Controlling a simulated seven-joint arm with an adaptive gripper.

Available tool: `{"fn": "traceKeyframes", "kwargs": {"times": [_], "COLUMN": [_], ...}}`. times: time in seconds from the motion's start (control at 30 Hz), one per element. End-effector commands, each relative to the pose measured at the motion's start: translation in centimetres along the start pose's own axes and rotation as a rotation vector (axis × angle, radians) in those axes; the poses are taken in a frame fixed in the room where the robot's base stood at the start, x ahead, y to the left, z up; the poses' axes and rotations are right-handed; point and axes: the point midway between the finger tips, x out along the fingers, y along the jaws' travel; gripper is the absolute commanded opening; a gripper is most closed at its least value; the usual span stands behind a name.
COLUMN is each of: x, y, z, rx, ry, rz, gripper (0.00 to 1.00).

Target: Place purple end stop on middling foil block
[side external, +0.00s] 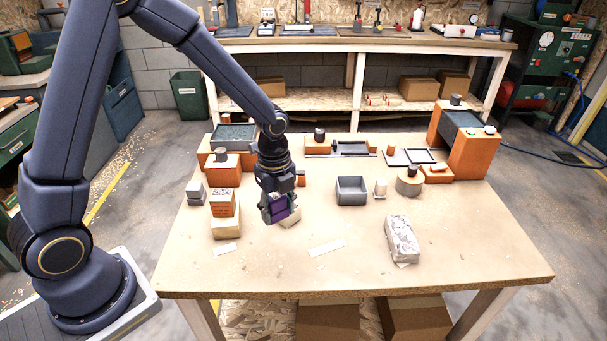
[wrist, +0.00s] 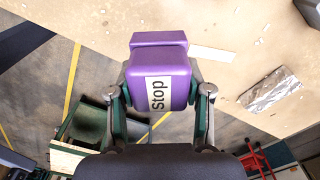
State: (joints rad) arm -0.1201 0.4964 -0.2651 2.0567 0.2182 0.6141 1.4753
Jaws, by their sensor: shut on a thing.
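The purple end stop (wrist: 160,75), with a white "stop" label, is between the fingers of my gripper (wrist: 160,100). In the side view my gripper (side external: 278,212) is shut on the purple end stop (side external: 278,208) and points down over the table's left-middle part. A crumpled silver foil-like block (side external: 402,240) lies on the table to the right, well apart from the gripper. It also shows at the right of the wrist view (wrist: 270,90). I cannot tell from its size whether it is the middling one.
An orange block with a patterned top (side external: 223,203) stands on a pale block (side external: 226,229) to the left. A pale block (side external: 292,216) is partly hidden by my gripper. A grey open box (side external: 351,191) stands mid-table. The front of the table (side external: 340,275) is mostly clear.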

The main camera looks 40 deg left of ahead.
Motion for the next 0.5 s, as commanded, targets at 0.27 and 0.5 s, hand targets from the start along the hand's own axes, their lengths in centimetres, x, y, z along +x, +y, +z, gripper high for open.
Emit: {"fn": "traceKeyframes", "kwargs": {"times": [0.27,0.5], "x": [-2.9,-5.0], "y": [-6.2,-9.9], "z": [-5.2,-11.8], "rx": [0.846,1.306], "ry": [0.001,0.001], "rz": [-0.003,-0.001], "gripper": [0.13,0.13]}}
